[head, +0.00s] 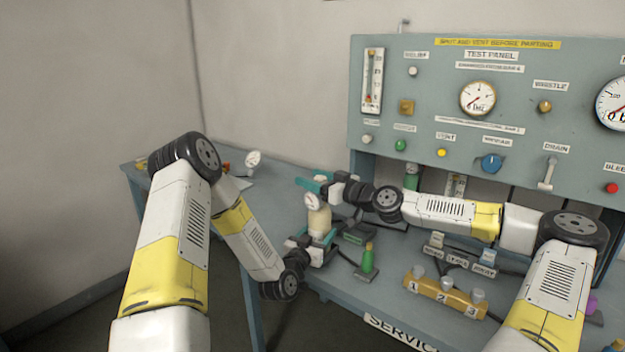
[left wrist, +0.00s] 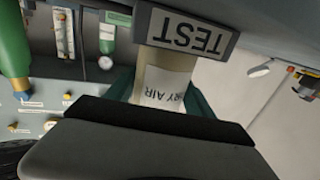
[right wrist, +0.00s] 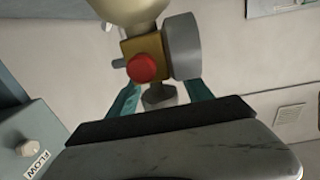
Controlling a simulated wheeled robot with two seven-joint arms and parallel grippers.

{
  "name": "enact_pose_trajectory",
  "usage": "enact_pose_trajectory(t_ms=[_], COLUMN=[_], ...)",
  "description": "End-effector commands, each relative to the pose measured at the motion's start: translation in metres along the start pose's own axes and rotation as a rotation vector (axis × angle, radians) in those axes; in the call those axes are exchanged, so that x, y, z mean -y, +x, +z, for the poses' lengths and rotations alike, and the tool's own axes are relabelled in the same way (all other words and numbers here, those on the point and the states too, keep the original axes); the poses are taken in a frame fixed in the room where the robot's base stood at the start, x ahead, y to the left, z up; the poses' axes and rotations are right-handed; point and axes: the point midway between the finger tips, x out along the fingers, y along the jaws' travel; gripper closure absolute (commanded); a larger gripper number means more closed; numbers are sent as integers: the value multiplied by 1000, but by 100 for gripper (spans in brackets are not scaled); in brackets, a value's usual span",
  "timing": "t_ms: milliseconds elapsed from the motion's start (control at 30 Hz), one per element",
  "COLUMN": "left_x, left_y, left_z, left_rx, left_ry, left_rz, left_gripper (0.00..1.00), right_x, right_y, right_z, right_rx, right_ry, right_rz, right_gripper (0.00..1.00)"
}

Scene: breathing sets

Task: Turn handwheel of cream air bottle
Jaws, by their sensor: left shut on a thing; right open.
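The cream air bottle (head: 319,222) stands upright near the bench's left part, with a round gauge (head: 312,201) at its top. My left gripper (head: 316,250) is shut on the bottle's body; the left wrist view shows its teal fingers on both sides of the labelled bottle (left wrist: 163,85), which appears upside down. My right gripper (head: 318,185) is at the bottle's top. In the right wrist view its open teal fingers (right wrist: 162,88) are on either side of the grey handwheel (right wrist: 160,96), below a brass valve block (right wrist: 133,45) with a red knob (right wrist: 142,68). Finger contact with the wheel cannot be told.
A TEST sign (left wrist: 186,32) is close to the bottle. The test panel (head: 440,85) rises behind. A white gauge (head: 253,159) is at the bench's back left.

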Motion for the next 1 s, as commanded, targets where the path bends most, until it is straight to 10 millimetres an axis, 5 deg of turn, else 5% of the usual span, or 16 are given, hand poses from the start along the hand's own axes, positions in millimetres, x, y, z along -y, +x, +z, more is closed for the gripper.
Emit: enact_pose_trajectory(t_ms=[200, 500, 1000], left_x=[0, 0, 0], left_y=[1, 1, 1], left_z=[-2, -2, -2], left_rx=[-5, -5, -5], left_ry=[0, 1, 2], left_rz=[0, 0, 1], left_gripper=[100, 100, 100], right_x=[0, 0, 0], right_y=[0, 0, 2], right_z=[0, 0, 1], right_rx=[0, 0, 7], right_ry=[0, 0, -4], right_rz=[0, 0, 123], right_gripper=[41, 100, 100])
